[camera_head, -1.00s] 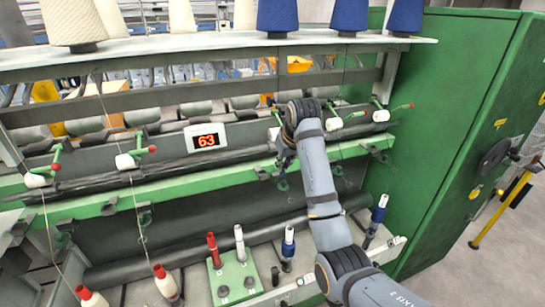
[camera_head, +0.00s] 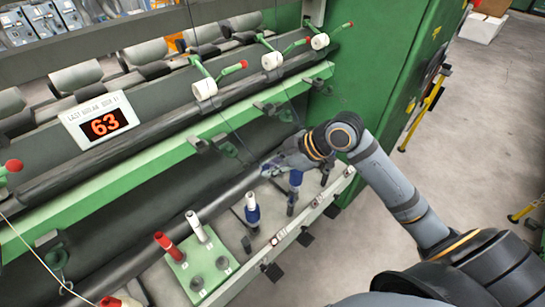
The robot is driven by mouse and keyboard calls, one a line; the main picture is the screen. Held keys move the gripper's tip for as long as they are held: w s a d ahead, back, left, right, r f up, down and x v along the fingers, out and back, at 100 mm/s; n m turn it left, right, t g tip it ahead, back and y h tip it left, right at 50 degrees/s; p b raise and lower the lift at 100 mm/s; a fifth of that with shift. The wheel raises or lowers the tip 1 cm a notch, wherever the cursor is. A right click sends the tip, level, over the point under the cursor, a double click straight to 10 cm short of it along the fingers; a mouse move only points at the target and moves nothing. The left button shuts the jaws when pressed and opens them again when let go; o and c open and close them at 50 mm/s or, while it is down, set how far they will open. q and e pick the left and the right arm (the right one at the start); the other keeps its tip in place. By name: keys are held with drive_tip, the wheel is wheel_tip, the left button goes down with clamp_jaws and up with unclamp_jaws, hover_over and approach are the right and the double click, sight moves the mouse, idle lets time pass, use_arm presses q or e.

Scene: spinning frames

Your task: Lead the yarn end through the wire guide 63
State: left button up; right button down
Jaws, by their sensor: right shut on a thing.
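My right gripper (camera_head: 274,166) is low in front of the green rail, above the blue-wound bobbins. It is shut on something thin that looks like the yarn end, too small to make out. A dark, thin yarn (camera_head: 212,92) runs down from the top, past a white roller, towards the gripper. A small wire guide (camera_head: 228,148) hangs under the green rail (camera_head: 190,133), left of the gripper and apart from it; whether it is the one for 63 I cannot tell. The display (camera_head: 105,125) shows 63. My left gripper is not in view.
Below the gripper stand blue-wound bobbins (camera_head: 252,210). A green plate (camera_head: 203,262) carries a red and a white bobbin. White rollers with red-knobbed green levers (camera_head: 222,75) line the rail above. A green cabinet (camera_head: 375,60) closes the right side; open floor lies beyond.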

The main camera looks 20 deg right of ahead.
drive_tip(key=w+a+f+b, duration=0.2)
drive_tip(key=w+f+b, duration=0.1)
drive_tip(key=w, duration=0.3)
drive_tip(key=shift+w+a+f+b, duration=0.15)
drive_tip(key=shift+f+b, duration=0.05)
drive_tip(key=shift+b, duration=0.3)
drive_tip(key=s+d+r+p, duration=0.2)
drive_tip(key=s+r+p, duration=0.2)
drive_tip(key=s, duration=0.3)
drive_tip(key=shift+s+d+p, duration=0.15)
drive_tip(key=shift+d+p, duration=0.15)
drive_tip(key=shift+p, duration=0.55)
drive_tip(key=shift+f, duration=0.1)
